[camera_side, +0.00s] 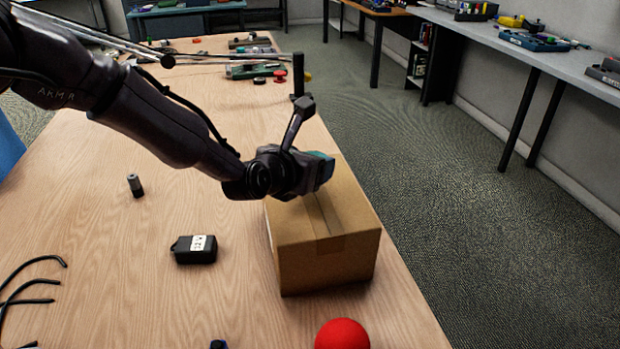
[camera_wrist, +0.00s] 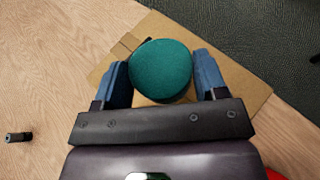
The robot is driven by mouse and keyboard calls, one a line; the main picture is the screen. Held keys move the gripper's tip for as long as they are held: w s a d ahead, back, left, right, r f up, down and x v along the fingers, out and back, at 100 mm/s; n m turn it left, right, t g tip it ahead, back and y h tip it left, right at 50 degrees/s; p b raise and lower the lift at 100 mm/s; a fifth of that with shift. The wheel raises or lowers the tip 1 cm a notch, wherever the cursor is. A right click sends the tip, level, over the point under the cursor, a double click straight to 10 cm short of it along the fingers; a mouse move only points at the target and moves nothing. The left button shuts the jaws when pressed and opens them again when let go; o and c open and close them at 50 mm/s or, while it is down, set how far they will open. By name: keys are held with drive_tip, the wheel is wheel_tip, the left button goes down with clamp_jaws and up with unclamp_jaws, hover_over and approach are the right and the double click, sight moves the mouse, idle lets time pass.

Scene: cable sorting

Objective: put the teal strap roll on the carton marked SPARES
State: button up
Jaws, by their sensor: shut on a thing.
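The teal strap roll (camera_wrist: 161,70) sits between the two blue fingers of my gripper (camera_wrist: 160,84) in the wrist view. My gripper is shut on it. In the side view my gripper (camera_side: 318,172) is over the top of a brown carton (camera_side: 325,252), and a bit of the teal roll (camera_side: 325,160) shows at its end. In the wrist view the carton (camera_wrist: 245,88) lies beneath the roll. I cannot tell whether the roll touches the carton top. No SPARES marking is readable on the carton faces in view.
A black adapter (camera_side: 195,249) with a white label and a small dark cylinder (camera_side: 135,186) lie left of the carton on the wooden table. A red ball (camera_side: 342,335) is at the front edge of view. Black cables (camera_side: 30,284) lie at the left. Tools sit at the far end.

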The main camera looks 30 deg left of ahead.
drive_tip(key=shift+w+d+f, duration=0.1)
drive_tip(key=shift+w+f, duration=0.05)
drive_tip(key=shift+f, duration=0.8)
drive_tip(key=shift+w+f, duration=0.15)
drive_tip(key=shift+f, duration=0.8)
drive_tip(key=shift+f, duration=0.1)
drive_tip(key=o, duration=0.9)
drive_tip(key=shift+o, duration=0.2)
drive_tip(key=shift+s, duration=0.1)
drive_tip(key=v, duration=1.2)
drive_tip(key=shift+d, duration=0.1)
drive_tip(key=shift+r, duration=0.25)
